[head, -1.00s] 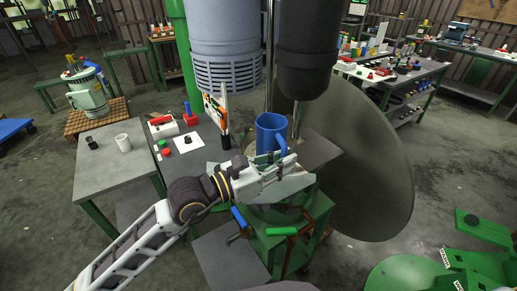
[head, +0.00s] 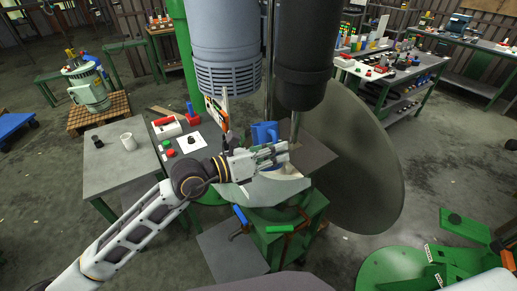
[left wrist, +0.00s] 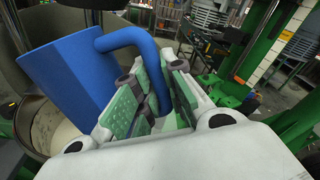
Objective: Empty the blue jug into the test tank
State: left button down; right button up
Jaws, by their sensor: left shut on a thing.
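The blue jug (head: 264,132) is beneath the dark cylinder of the machine, partly hidden by my left gripper (head: 274,153). In the left wrist view the jug (left wrist: 70,75) is tilted, with its handle (left wrist: 130,37) running down between the fingers. My left gripper (left wrist: 155,85) is shut on the handle. A round metal vessel with a pale inside (left wrist: 55,132), apparently the test tank, lies just below the jug's lower end in that view. In the head view it is mostly hidden by my arm and gripper. I cannot see any liquid pouring. My right gripper is not in view.
The large grey-blue machine housing (head: 222,45) and dark cylinder (head: 304,60) hang close above the jug. A side table (head: 115,165) with a white mug (head: 127,141) stands at the left. A green-framed stand (head: 285,235) is below my gripper.

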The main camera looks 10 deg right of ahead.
pick_arm(q)
jog(key=shift+w+r+n, duration=0.3)
jog(key=shift+w+n, duration=0.2)
jog(key=shift+w, duration=0.05)
jog(key=shift+w+a+r+n+p, duration=0.1)
jog(key=shift+w+r+n+p, duration=0.15)
jog(key=shift+w+n+p, duration=0.15)
jog(key=shift+w+a+r+n+g+p, duration=0.1)
jog(key=shift+w+r+n+g+p, duration=0.1)
jog(key=shift+w+n+p, duration=0.15)
jog(key=shift+w+r+n+g+p, duration=0.1)
jog(key=shift+w+n+g+p, duration=0.15)
jog(key=shift+n, duration=0.2)
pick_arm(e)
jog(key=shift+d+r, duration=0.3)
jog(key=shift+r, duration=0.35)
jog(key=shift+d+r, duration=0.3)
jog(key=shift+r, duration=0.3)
pick_arm(q)
jog(key=shift+w+n+y, duration=0.2)
jog(key=shift+n+y, duration=0.1)
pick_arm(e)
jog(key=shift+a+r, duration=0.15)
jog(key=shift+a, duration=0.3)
pick_arm(q)
jog(key=shift+s+r, duration=0.1)
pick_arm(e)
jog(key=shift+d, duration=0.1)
